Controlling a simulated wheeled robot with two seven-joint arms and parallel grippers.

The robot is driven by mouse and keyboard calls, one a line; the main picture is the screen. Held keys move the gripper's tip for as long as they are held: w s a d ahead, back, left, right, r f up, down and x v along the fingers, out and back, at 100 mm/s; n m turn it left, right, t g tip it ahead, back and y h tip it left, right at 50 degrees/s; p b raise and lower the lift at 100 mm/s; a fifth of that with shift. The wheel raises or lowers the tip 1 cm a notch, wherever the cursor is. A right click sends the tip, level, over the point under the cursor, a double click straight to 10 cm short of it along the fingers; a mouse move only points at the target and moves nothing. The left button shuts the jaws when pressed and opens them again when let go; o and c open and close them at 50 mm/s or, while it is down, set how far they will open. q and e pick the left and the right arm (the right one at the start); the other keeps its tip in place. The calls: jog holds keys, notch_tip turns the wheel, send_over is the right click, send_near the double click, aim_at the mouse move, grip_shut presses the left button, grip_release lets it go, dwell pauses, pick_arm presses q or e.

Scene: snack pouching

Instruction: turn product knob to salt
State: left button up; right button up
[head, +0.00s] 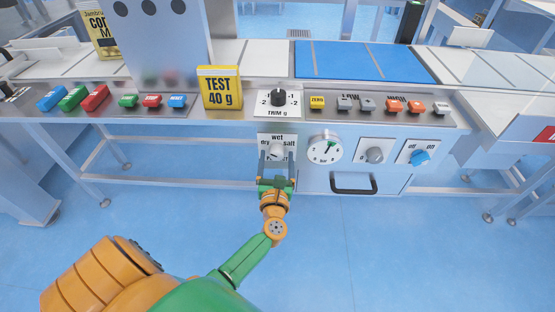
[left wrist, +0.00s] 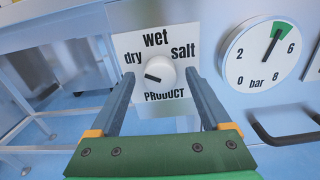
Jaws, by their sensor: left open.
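The product knob (left wrist: 162,70) is round and white, on a white plate (left wrist: 150,105) marked dry, wet and salt, with PRODUCT below. In the head view the knob (head: 277,150) is small, on the front panel. My left gripper (head: 277,163) is open in front of it. In the left wrist view its fingers (left wrist: 160,82) stand one on each side of the knob; I cannot tell whether they touch it. My right gripper is not in view.
Right of the plate are a bar gauge (head: 324,148), a grey knob (head: 375,155), a blue off/on knob (head: 419,158) and a dark handle (head: 353,183). Above are a trim dial (head: 278,98), several coloured buttons and a yellow TEST 40 g sign (head: 219,88). The floor below is clear.

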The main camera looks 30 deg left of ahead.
pick_arm(q)
jog(key=shift+c, duration=0.2)
grip_shut()
jog(key=shift+m, duration=0.3)
jog(key=m+p, duration=0.1)
jog(key=m, duration=0.4)
jog(key=m+p, duration=0.1)
jog(key=m, duration=0.5)
jog(key=shift+m, duration=0.4)
jog(key=m+p, duration=0.1)
jog(key=m, duration=0.5)
jog(key=m+p, duration=0.1)
jog(key=m, duration=0.4)
jog(key=shift+f+m, duration=0.15)
jog(key=shift+m, duration=0.25)
